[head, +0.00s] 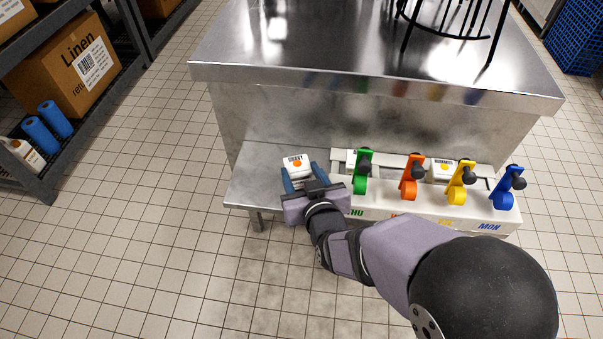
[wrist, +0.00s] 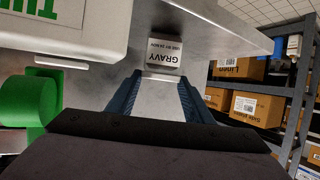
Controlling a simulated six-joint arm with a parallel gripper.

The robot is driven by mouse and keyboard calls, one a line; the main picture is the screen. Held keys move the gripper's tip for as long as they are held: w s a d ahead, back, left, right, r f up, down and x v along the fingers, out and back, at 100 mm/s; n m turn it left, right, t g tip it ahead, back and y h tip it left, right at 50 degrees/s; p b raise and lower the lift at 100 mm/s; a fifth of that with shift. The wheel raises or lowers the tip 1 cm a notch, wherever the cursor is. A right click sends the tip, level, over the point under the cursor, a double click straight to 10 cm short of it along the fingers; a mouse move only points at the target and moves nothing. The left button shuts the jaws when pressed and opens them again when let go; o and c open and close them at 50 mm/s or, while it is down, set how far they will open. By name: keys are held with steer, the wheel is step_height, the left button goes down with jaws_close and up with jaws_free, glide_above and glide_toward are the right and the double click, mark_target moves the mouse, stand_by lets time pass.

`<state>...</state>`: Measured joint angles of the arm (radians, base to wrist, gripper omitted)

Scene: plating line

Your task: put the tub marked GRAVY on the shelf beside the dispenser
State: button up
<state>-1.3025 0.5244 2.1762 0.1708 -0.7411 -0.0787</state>
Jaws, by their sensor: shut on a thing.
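The white tub marked GRAVY (head: 296,162), with an orange dot on top, is between the blue fingers of my gripper (head: 301,175). My gripper is shut on it. In the wrist view the tub (wrist: 165,56) sits at the fingertips, its label upside down. The tub is over the metal shelf (head: 250,188), just left of the dispenser (head: 375,212); I cannot tell whether it touches the shelf. The white dispenser has green, orange, yellow and blue levers, with day letters such as MON on its front. My gripper hides part of its left end.
Another white tub (head: 443,168) is in the dispenser behind the orange and yellow levers. A steel counter (head: 330,60) rises behind the shelf, with a black wire rack (head: 455,20) on it. A storage rack with boxes (head: 75,65) stands at left. Bare shelf shows left of my gripper.

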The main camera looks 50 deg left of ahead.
steer(key=o, duration=1.2)
steer(key=shift+f, duration=0.1)
steer(key=shift+r, duration=0.3)
steer(key=shift+b+v, duration=2.65)
steer(key=shift+v, duration=3.25)
